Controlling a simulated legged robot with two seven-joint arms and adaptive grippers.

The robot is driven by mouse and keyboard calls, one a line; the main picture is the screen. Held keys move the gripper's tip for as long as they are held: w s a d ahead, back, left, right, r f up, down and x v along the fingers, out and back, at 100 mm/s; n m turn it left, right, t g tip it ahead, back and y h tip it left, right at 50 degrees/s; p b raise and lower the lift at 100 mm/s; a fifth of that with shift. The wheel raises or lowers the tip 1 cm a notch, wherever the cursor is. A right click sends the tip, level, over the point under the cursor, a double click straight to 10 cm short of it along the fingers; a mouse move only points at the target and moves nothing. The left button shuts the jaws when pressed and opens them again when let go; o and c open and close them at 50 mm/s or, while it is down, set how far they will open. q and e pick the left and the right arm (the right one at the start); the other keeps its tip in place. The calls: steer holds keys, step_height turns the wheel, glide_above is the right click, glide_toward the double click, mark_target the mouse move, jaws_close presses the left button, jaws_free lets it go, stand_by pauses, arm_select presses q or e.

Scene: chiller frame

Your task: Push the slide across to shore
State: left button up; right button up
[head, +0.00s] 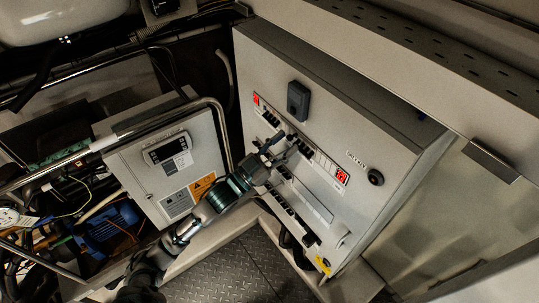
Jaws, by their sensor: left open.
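A grey control panel (325,85) stands tilted in the head view, with a row of dark breakers across its face. A red label (257,100) marks the row's upper left end and another red label (342,177) marks its lower right end; their lettering is too small to read. My left gripper (284,147) is open at the middle of this row, close to the panel face. Whether it touches is unclear. The slide cannot be made out clearly; the gripper covers that part of the row. My right gripper is not in view.
A black rotary knob (375,177) and a dark handle block (298,101) stick out from the panel. A second breaker row (293,213) lies below. A grey controller box (167,160) and a metal pipe rail (218,118) stand left of my arm.

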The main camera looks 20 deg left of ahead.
arm_select(q)
steer(key=v, duration=1.1)
